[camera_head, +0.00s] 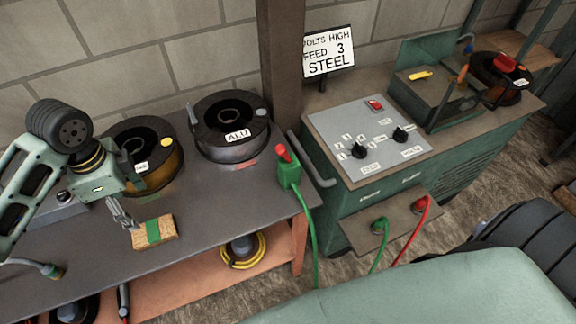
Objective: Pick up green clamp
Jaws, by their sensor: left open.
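The green clamp (288,171), with a red top, stands at the right end of the dark workbench. A green cable runs down from it toward the front of the welding machine (368,135). My left gripper (128,218) is open and points down over the left part of the bench, well to the left of the clamp. Its fingers are close to a wooden block with a green band (153,232); I cannot tell whether they touch it. My right gripper is out of view.
Wire spools, one labelled ALU (232,127), stand at the back of the workbench (215,195). A brown post (281,70) rises behind the clamp. A red cable (412,235) hangs from the machine. The bench between block and clamp is mostly clear.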

